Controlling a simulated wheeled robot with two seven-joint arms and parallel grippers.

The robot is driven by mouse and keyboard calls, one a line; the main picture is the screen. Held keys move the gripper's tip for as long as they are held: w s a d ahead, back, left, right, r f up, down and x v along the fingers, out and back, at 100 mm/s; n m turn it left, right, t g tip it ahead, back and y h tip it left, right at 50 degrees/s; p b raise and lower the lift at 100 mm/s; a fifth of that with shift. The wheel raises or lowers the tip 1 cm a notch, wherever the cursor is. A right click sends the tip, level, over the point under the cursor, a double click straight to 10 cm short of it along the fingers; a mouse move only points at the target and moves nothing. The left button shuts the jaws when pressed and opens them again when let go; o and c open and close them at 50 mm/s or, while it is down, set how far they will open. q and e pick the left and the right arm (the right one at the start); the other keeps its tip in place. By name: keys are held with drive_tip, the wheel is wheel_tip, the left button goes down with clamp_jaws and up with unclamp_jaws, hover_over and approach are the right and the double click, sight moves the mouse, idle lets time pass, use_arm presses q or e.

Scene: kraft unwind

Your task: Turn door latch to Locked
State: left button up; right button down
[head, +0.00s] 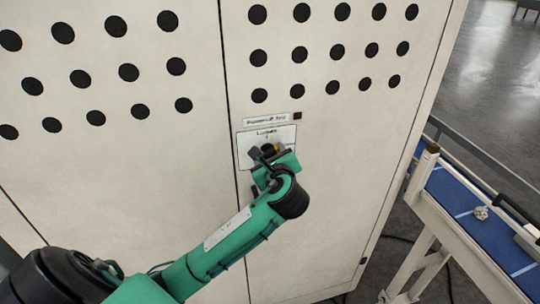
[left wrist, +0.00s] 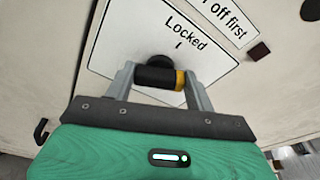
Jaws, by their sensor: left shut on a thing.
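The door latch is a dark knob with a yellow end (left wrist: 160,77), mounted on a white label plate (left wrist: 125,38) on the cabinet door. The plate reads "Locked" with a short tick mark above the knob. In the left wrist view the yellow end points right, not at the tick. My left gripper (left wrist: 158,75) is shut on the latch, one finger at each end of the dark bar. In the head view the left gripper (head: 268,152) covers most of the latch, and the plate (head: 246,152) shows around it. My right gripper is in neither view.
The pale cabinet door (head: 320,210) has rows of round black holes above. A smaller sign (head: 266,119) ending in "off first" and a small dark square (head: 298,115) sit above the plate. A blue-topped conveyor (head: 465,208) stands at right, beside the cabinet.

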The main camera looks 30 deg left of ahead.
use_arm(q)
drive_tip(key=n+b, duration=0.1)
drive_tip(key=n, duration=0.1)
drive_tip(key=shift+f+n+t+h+b, duration=0.2)
drive_tip(key=shift+n+t+h+b, duration=0.1)
drive_tip(key=shift+b, duration=0.05)
drive_tip(key=shift+s+a+r+n, duration=0.1)
drive_tip(key=shift+n, duration=0.4)
drive_tip(key=shift+b, duration=0.3)
drive_tip(key=shift+f+n+t+b, duration=0.2)
drive_tip(key=shift+n+t+b, duration=0.2)
drive_tip(key=shift+n+b, duration=1.05)
drive_tip(key=shift+n, duration=0.25)
drive_tip(key=shift+n+t, duration=0.3)
